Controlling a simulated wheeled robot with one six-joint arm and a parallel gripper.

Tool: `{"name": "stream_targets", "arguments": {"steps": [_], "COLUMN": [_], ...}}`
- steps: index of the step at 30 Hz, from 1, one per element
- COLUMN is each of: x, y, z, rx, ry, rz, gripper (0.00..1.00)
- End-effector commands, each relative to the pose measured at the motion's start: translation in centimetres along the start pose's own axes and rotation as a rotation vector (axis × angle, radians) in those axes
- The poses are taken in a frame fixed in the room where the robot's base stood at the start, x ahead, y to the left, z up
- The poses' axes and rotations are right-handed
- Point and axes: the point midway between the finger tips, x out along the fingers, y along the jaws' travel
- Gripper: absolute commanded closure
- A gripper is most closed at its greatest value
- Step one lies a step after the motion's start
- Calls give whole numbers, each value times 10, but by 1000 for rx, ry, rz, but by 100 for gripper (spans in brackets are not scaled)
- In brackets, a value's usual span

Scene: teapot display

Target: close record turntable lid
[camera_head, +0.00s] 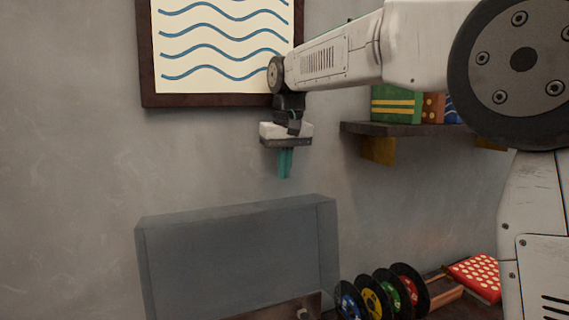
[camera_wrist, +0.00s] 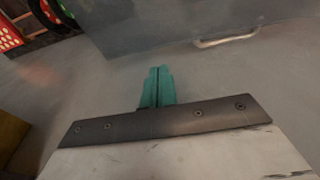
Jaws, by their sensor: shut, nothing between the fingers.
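The turntable lid (camera_head: 240,255) is a see-through grey cover in the lower middle of the head view. It stands raised and open, close to the wall. Part of the turntable base (camera_head: 285,308) shows at the bottom edge, with the rest cut off. My gripper (camera_head: 285,172) has teal fingers pointing down, above the lid's top edge and apart from it. The fingers (camera_wrist: 157,72) are together and empty in the wrist view. There the grey lid (camera_wrist: 150,25) fills the top, with a pale metal handle (camera_wrist: 226,40) on it.
A rack of several coloured records (camera_head: 385,295) stands right of the turntable, by a red dotted sleeve (camera_head: 475,275). A wall shelf (camera_head: 420,129) with boxes (camera_head: 397,104) is right of my gripper. A framed wave picture (camera_head: 220,45) hangs behind my arm. The wall at left is bare.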

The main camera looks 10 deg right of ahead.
Motion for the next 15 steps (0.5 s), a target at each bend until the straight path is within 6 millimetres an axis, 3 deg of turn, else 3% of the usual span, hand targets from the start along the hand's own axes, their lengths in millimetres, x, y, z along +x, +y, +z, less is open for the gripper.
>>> {"name": "stream_targets", "arguments": {"steps": [6,15], "x": [40,62], "y": [0,0], "z": [1,0], "rx": [0,0], "ry": [-2,0], "rz": [0,0], "gripper": [100,100]}}
